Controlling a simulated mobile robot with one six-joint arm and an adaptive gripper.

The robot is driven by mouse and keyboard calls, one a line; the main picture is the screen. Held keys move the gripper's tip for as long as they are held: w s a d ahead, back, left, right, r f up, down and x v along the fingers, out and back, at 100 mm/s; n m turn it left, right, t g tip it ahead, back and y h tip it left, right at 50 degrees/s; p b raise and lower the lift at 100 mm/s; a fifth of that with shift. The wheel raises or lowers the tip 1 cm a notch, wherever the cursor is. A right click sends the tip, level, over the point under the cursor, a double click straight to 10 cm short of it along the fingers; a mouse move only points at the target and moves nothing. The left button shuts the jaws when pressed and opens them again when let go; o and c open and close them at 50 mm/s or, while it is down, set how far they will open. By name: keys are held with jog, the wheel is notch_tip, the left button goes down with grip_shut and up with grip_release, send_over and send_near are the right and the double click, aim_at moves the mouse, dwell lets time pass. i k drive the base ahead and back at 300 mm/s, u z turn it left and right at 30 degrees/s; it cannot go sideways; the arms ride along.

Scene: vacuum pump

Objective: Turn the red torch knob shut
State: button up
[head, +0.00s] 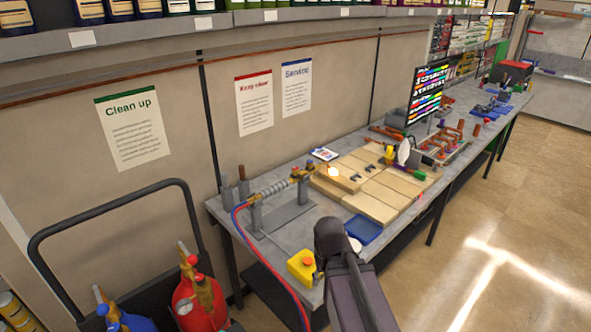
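The brass torch (275,189) lies in a stand (283,218) on the grey bench, with a red and a blue hose running off its left end. A small bright glow (333,172) shows near its right end, over the pale bricks. A small reddish spot (311,164) at the torch's right part may be the red knob; it is too small to tell how it is turned. My gripper (329,228) is dark, in front of the bench's near edge in the picture, apart from the torch. Its fingers cannot be made out.
A yellow box with a red button (302,264) sits left of my arm. A blue tray (365,229) and pale bricks (372,207) lie to the right. Red and blue cylinders (196,300) stand on a cart at lower left. Floor at right is clear.

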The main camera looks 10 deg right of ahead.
aim_at(294, 170)
jog(key=z, duration=0.05)
jog(key=i, duration=1)
jog(key=u, duration=0.05)
